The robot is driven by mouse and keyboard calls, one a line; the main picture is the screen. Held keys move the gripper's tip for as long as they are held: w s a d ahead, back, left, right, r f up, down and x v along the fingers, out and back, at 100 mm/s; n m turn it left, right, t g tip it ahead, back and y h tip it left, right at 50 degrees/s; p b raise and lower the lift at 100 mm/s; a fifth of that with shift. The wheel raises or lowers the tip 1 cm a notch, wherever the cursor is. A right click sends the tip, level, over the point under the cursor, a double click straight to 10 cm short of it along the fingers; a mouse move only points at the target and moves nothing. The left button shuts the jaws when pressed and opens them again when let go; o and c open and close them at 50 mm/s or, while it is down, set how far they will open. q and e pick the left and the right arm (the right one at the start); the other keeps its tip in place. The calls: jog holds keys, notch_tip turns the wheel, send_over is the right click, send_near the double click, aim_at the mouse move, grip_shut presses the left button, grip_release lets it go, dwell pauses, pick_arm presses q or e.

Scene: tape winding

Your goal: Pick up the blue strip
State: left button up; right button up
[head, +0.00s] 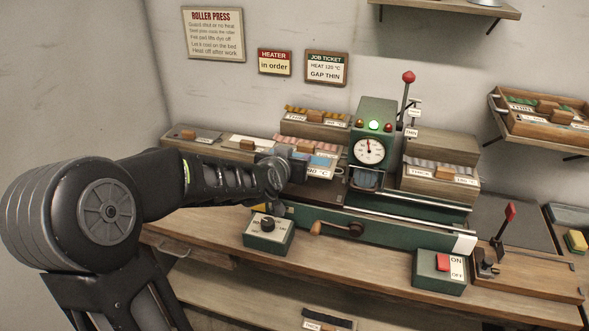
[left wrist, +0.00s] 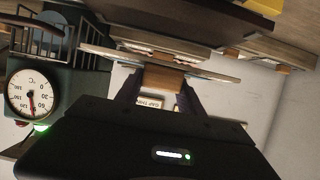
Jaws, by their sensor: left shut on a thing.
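The blue strip (head: 322,161) shows in the head view at the back of the bench, left of the green press (head: 374,130), with a white label below it. My left gripper (head: 299,160) is at the strip's left end and hides part of it. In the left wrist view my left gripper (left wrist: 158,92) is shut on a wooden block (left wrist: 164,78) fixed to a thin flat plate (left wrist: 200,66). The strip's blue colour does not show there. I cannot tell whether the plate is clear of its rest. My right gripper is not in view.
Other strips with wooden blocks lie on a stepped rack (head: 314,131) behind and on a rack (head: 438,178) right of the press. A red-knobbed lever (head: 407,90) rises at the press. A dial box (head: 268,235) and a switch box (head: 440,270) stand in front.

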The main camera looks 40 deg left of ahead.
pick_arm(q)
jog(key=s+a+b, duration=0.4)
jog(key=s+a, duration=0.1)
jog(key=s, duration=0.3)
jog(key=s+a+b, duration=0.4)
jog(key=s+a, duration=0.1)
jog(key=s, duration=0.3)
jog(key=shift+s+r+b, duration=0.2)
jog(key=shift+b, duration=0.2)
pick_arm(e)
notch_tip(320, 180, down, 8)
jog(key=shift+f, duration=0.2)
